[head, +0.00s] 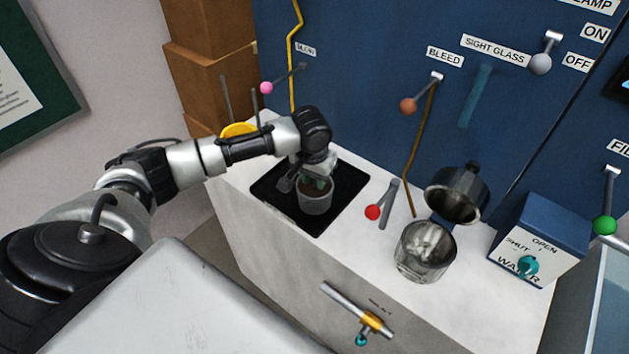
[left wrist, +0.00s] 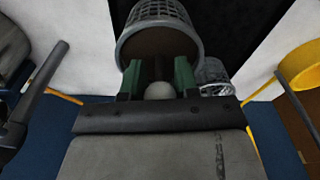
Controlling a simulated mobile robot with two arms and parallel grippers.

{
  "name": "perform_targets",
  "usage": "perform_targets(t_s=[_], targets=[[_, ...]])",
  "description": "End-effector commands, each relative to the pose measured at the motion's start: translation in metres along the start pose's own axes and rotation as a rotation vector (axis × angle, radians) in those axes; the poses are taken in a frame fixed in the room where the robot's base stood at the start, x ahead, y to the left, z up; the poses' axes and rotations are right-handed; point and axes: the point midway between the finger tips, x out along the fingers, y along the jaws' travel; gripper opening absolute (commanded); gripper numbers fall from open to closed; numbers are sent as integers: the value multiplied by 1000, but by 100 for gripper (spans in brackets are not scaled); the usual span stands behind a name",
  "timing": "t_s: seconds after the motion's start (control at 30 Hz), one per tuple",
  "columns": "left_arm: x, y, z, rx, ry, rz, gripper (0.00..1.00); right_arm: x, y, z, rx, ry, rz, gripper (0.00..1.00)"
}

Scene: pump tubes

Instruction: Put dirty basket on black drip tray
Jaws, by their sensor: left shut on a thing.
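The dirty basket (head: 315,201) is a grey mesh cup with brown matter inside. My left gripper (head: 317,183) is shut on it from above, over the front part of the black drip tray (head: 345,188). In the left wrist view the basket (left wrist: 152,14) is at the green finger pads of the gripper (left wrist: 158,76), with its brown inside facing the camera. The dark tray (left wrist: 235,25) lies behind it. I cannot tell whether the basket's base touches the tray. My right gripper is not in view.
A blue water box (head: 540,240) stands farther right. A yellow container (head: 238,130) is behind my arm. Another mesh piece (left wrist: 214,77) shows beside the basket.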

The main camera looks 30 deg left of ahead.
Motion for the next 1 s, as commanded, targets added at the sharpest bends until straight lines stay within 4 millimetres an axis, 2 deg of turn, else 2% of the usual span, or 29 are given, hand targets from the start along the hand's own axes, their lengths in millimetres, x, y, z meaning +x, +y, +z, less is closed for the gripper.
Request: perform_targets(t_s=[0.17,0.53,0.57,0.7,1.0], targets=[[19,0,2,-1,0,0,0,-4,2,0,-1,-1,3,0],[23,1,3,0,0,1,0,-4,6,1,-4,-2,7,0],[23,0,3,0,0,0,35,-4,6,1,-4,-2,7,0],[23,0,3,0,0,0,56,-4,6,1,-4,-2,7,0],[21,0,2,0,1,0,56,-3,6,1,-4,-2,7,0]])
